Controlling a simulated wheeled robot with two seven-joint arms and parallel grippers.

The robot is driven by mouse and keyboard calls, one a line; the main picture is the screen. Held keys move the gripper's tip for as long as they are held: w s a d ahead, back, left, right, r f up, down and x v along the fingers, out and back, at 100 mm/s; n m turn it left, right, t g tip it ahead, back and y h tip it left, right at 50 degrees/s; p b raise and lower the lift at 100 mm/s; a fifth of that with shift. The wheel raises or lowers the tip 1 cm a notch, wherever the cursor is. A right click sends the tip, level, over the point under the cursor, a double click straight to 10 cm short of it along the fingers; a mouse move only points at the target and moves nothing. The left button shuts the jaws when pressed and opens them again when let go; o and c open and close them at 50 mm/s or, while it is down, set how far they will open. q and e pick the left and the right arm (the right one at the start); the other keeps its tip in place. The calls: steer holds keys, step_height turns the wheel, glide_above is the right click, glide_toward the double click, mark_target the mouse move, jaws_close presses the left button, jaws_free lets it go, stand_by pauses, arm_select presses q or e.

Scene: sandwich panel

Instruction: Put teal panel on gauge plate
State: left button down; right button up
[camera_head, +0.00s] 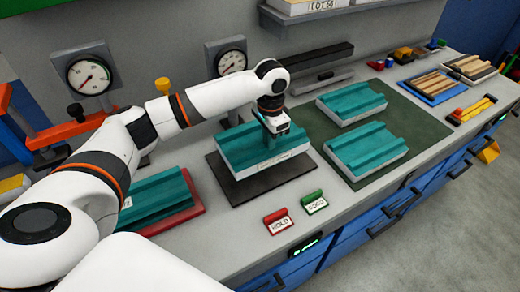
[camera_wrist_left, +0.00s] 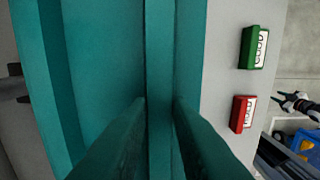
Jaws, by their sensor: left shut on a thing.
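A teal panel (camera_head: 240,143) with raised ribs and a pale edge is in the grip of my left gripper (camera_head: 274,127). In the left wrist view the two fingers close on the panel's middle rib (camera_wrist_left: 160,60). The panel is over the dark gauge plate (camera_head: 222,181), roughly level and lined up with it. Much of the plate is hidden under the panel, and I cannot tell whether they touch. What looks like my right gripper (camera_wrist_left: 285,101) shows small at the right of the left wrist view.
Two teal panels (camera_head: 352,101) (camera_head: 365,146) lie on a dark green mat (camera_head: 418,122) to the right. Another teal panel (camera_head: 160,197) lies on a red tray (camera_head: 193,207) to the left. Red HOLD (camera_head: 278,221) and green (camera_head: 314,202) markers stand in front. Dial gauges (camera_head: 88,75) stand behind.

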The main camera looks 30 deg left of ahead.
mark_target(268, 153)
arm_select(q)
steer(key=shift+f, duration=0.45)
step_height(268, 153, down, 4)
steer(key=shift+s+a+f+p, duration=0.15)
steer(key=shift+f+p, duration=0.1)
steer(key=shift+p, duration=0.2)
steer(key=shift+f, duration=0.3)
steer(key=c, duration=1.3)
jaws_free()
steer(key=shift+f, duration=0.1)
